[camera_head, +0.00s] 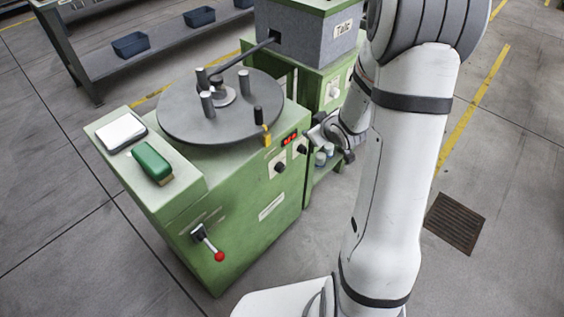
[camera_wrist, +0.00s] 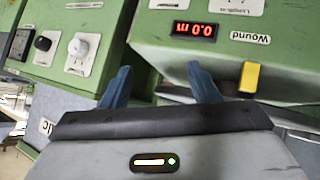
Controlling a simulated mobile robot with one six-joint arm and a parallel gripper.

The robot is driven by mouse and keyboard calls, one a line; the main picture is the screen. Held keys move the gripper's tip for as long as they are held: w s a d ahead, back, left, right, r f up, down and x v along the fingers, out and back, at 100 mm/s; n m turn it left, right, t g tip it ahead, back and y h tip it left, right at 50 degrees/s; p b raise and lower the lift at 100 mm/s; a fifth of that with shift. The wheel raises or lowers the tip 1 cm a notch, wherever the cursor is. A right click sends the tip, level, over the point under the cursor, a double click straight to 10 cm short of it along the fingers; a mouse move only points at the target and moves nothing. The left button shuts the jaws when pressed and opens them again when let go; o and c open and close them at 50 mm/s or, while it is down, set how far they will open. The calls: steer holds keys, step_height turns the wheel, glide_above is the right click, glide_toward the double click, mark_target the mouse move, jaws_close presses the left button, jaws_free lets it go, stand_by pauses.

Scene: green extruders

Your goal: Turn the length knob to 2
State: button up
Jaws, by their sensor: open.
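Two dark knobs on pale plates, a left one (camera_head: 280,167) and a right one (camera_head: 302,149), sit on the green machine's front. I cannot read in the head view which is the length knob. A red display (camera_head: 289,139) is above them; in the wrist view the display (camera_wrist: 195,29) appears upside down and reads 0.0 m. A label starting "Length" (camera_wrist: 235,5) is cut by the top edge there. My gripper (camera_head: 330,140) is just right of the knobs. In the wrist view its blue fingers (camera_wrist: 160,76) are apart, with nothing visible held between them.
A turntable (camera_head: 220,105) with upright pegs tops the machine. A green brush (camera_head: 152,163) lies on its left side, and a red-tipped lever (camera_head: 207,242) juts from the front. The talc machine (camera_head: 314,35) stands behind, with a white knob (camera_wrist: 78,47). Floor is clear at right.

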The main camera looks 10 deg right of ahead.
step_height(320, 180, down, 14)
steer(key=a+n+t+y+b, duration=0.1)
steer(key=a+n+y+b, duration=0.1)
steer(key=y+b, duration=0.2)
steer(key=t+y+b, duration=0.3)
steer(key=y+b, duration=0.1)
steer(key=y, duration=0.1)
glide_toward(283, 170)
steer(key=shift+m, duration=0.4)
steer(key=x, duration=0.8)
steer(key=shift+w+a, duration=0.2)
steer(key=shift+a, duration=0.05)
steer(key=c, duration=1)
